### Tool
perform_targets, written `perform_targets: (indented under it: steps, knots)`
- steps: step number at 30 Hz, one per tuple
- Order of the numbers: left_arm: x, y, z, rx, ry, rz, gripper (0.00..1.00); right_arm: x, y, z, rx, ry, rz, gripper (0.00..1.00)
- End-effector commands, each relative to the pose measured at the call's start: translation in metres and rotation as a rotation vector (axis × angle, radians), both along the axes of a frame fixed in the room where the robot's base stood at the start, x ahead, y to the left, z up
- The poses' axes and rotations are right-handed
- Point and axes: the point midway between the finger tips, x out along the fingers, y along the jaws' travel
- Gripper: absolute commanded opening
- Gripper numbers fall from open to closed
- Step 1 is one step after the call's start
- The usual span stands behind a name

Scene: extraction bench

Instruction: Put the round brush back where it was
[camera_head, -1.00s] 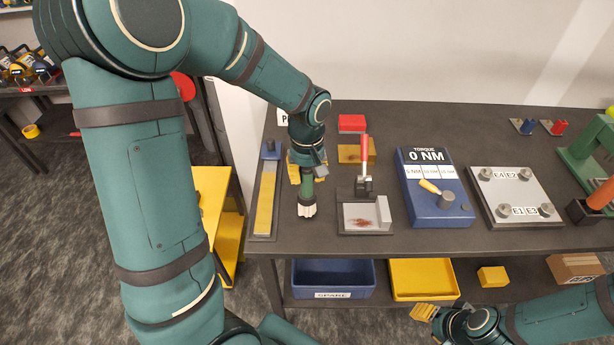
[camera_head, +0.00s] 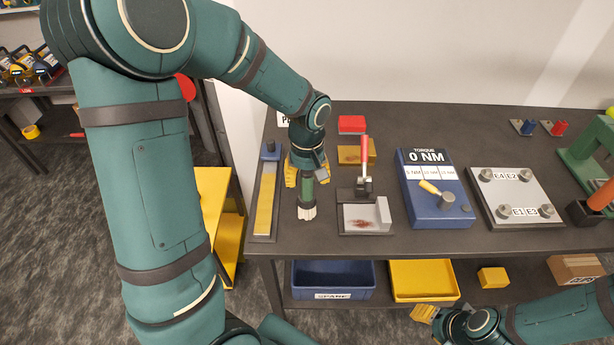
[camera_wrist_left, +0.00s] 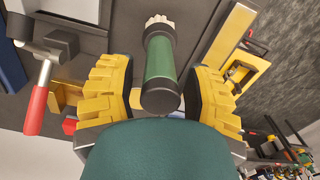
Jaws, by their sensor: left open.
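The round brush (camera_head: 307,193) has a green handle with black ends and pale bristles. It is on the dark bench between the long yellow-and-grey bar and the clamp fixture, bristles toward the front edge. In the left wrist view the brush (camera_wrist_left: 159,62) lies between the yellow fingers with a gap on each side. My left gripper (camera_head: 306,177) is over the handle end, open. It also shows open in the left wrist view (camera_wrist_left: 160,95). My right gripper (camera_head: 424,313) is low at the front, below the bench top; its finger opening is unclear.
A clamp fixture (camera_head: 382,214) with a red handle stands close right of the brush. The long bar (camera_head: 264,205) lies close left. A blue torque box (camera_head: 436,200) and a grey plate (camera_head: 513,187) are farther right. Blue (camera_head: 333,277) and yellow (camera_head: 425,278) bins are below.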

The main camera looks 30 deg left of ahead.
Motion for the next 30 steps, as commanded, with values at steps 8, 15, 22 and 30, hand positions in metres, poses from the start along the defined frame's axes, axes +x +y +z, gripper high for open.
perform_targets:
  steps: [8, 15, 22, 30]
  knots:
    - [0.002, 0.0, 0.053, -0.001, -0.007, 0.001, 0.5, 0.0, 0.0, 0.005, 0.001, 0.0, 0.0, 0.47]
    - [0.002, 0.0, 0.098, 0.0, -0.006, 0.0, 0.5, 0.0, 0.0, 0.008, 0.001, -0.001, 0.001, 0.47]
    - [0.001, 0.0, 0.118, 0.0, -0.001, 0.0, 0.5, 0.0, 0.0, 0.009, 0.001, 0.0, 0.001, 0.47]
    - [0.001, 0.0, 0.12, 0.0, -0.001, 0.0, 0.5, 0.0, 0.0, 0.009, 0.001, 0.0, 0.001, 0.47]
